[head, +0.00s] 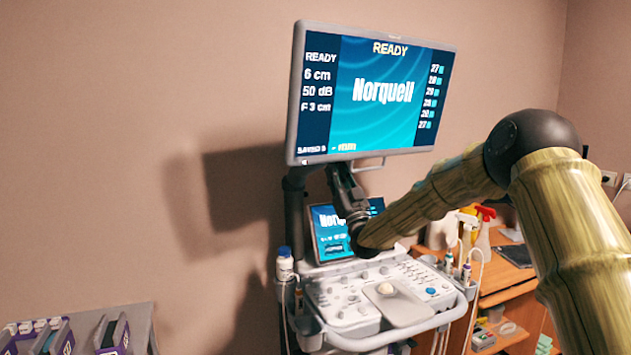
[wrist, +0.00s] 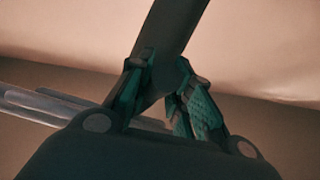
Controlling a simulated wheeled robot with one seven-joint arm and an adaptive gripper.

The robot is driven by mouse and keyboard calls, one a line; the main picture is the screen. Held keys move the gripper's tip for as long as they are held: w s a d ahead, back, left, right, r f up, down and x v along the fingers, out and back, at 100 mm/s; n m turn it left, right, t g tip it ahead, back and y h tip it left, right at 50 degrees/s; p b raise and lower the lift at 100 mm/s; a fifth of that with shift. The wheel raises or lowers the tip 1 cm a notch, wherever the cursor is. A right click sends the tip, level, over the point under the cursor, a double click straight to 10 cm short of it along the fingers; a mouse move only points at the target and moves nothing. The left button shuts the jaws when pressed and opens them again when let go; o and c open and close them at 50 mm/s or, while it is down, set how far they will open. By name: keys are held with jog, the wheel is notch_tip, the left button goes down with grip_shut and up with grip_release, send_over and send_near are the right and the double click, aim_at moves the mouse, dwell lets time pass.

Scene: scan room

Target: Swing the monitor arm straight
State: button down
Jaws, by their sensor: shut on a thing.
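The large monitor (head: 375,95) is raised above the ultrasound cart, its screen lit and turned slightly to the right. A dark post (head: 294,205), part of the monitor arm, stands below its left end. The joint behind the monitor is hidden.
The cart's control panel (head: 350,300) and small touchscreen (head: 330,235) lie below my gripper. A white bottle (head: 285,265) stands at the panel's left. A wooden desk (head: 505,275) with spray bottles is at right. A grey tray table (head: 140,320) is at lower left. The wall is close behind.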

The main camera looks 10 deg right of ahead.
jog(key=shift+w+d, duration=0.15)
jog(key=shift+d, duration=0.2)
jog(key=c, duration=1.7)
grip_release()
jog(key=shift+a, duration=0.1)
jog(key=o, duration=0.4)
jog(key=shift+s+f, duration=0.15)
jog(key=shift+s, duration=0.05)
jog(key=v, duration=1.1)
jog(key=shift+s+f, duration=0.25)
jog(key=shift+f, duration=0.05)
